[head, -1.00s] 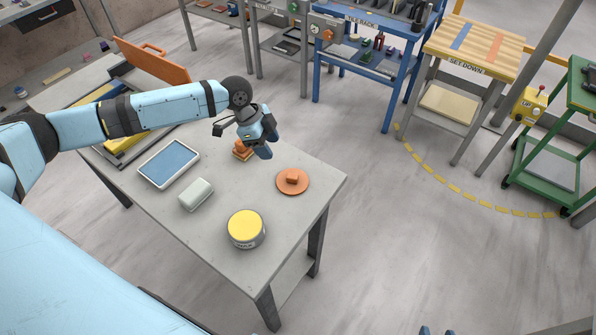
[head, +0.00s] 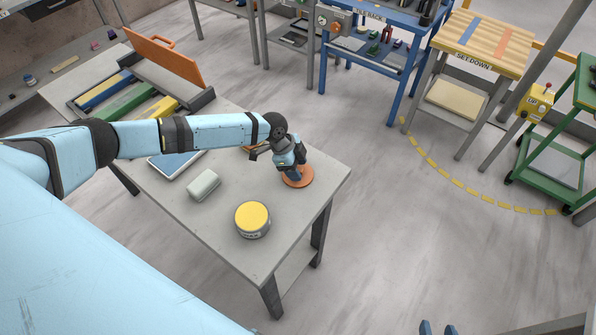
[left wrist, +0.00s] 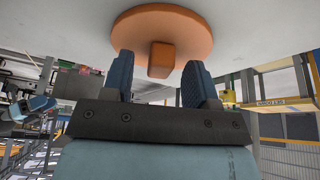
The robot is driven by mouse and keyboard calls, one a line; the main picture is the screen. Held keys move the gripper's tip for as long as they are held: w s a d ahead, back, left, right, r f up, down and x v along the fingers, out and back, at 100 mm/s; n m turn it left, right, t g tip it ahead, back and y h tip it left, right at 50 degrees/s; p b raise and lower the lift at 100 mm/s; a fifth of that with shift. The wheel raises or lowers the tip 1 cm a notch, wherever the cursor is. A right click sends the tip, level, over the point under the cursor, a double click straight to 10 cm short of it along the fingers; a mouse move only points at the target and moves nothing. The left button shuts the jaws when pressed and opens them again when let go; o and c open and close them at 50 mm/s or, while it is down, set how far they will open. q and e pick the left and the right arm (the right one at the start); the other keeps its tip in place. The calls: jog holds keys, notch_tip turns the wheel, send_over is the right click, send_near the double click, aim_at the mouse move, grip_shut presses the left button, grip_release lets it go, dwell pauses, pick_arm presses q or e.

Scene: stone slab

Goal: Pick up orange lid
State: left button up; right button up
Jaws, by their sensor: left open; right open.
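The orange lid (head: 305,181) is a round disc with a block-like knob, lying on the grey table (head: 240,257) near its right corner. My left gripper (head: 295,174) is right over the lid and hides its knob in the head view. In the left wrist view, the lid (left wrist: 195,38) shows with its knob (left wrist: 161,60) between the two open fingers of my left gripper (left wrist: 160,82). The tips of my right gripper (head: 438,328) show at the bottom edge of the head view, open and empty.
A round tin with a yellow top (head: 252,219), a pale block-like case (head: 204,185) and a blue-faced tablet (head: 172,166) lie on the table. The table's front right is clear.

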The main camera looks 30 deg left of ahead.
pick_arm(q)
jog(key=shift+c, duration=1.3)
grip_shut()
